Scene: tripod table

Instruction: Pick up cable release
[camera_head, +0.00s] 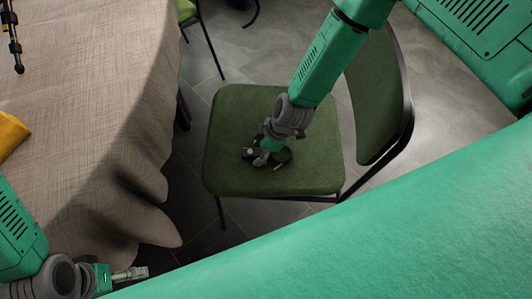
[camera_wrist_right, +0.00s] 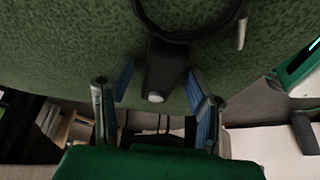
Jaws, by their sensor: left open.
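The cable release (camera_wrist_right: 165,72) lies on the green chair seat. In the right wrist view it is a black body with a pale round button, a looped black cable and a silver tip. My right gripper (camera_wrist_right: 155,100) is open, its blue-padded fingers on either side of the body, with a gap showing on the left side. In the head view the right gripper (camera_head: 264,157) is low over the seat and hides part of the release; a dark loop (camera_head: 284,156) shows beside it. My left gripper (camera_head: 131,273) is open and empty at the lower left, beside the tablecloth.
The green chair (camera_head: 235,115) has its backrest (camera_head: 375,100) to the right of my right arm. A table with a beige cloth (camera_head: 90,90) fills the left, with a tripod leg (camera_head: 14,45) and a yellow object (camera_head: 10,134) on it. Grey tiled floor shows around the chair.

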